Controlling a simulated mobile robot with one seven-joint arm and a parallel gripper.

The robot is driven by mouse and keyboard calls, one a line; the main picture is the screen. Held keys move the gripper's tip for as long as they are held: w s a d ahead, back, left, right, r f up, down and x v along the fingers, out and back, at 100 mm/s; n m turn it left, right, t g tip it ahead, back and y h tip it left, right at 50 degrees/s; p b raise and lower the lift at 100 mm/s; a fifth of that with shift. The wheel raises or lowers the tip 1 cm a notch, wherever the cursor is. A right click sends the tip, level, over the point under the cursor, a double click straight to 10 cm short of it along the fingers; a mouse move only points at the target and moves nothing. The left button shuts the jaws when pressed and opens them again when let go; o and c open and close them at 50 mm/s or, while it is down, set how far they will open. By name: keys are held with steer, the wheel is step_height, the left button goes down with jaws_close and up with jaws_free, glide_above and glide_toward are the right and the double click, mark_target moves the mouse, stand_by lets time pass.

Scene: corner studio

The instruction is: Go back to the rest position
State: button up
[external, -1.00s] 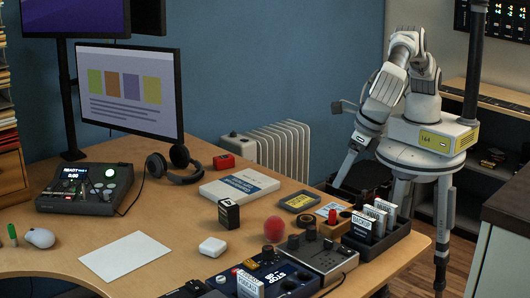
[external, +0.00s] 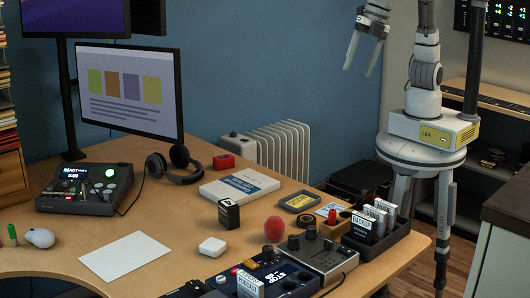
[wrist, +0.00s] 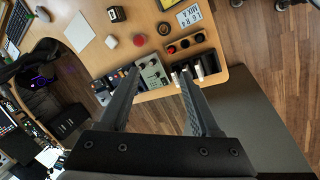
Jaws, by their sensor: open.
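My gripper (external: 363,55) is open and empty, raised high above the right end of the desk in the external view. Its fingers point down and nothing is between them. In the wrist view my gripper (wrist: 160,85) shows two dark fingers spread apart, with the desk and its things far below. My arm rises almost straight up from its base at the right of the desk.
A monitor (external: 128,90) stands at the left. A radiator (external: 280,148) is behind. Air around my gripper looks clear.

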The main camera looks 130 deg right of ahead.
steer(key=s+d+f+m+t+y, duration=0.1)
steer(key=s+m, duration=0.4)
steer(key=s, duration=0.6)
steer(key=s+d+f+m+t+p, duration=0.1)
steer(key=s+d+m, duration=0.2)
steer(key=s, duration=0.9)
steer(key=m, duration=0.3)
steer(key=shift+s+d+f+m+y, duration=0.15)
steer(key=shift+d+m+y, duration=0.15)
steer(key=shift+d+y, duration=0.1)
stand_by(0.4)
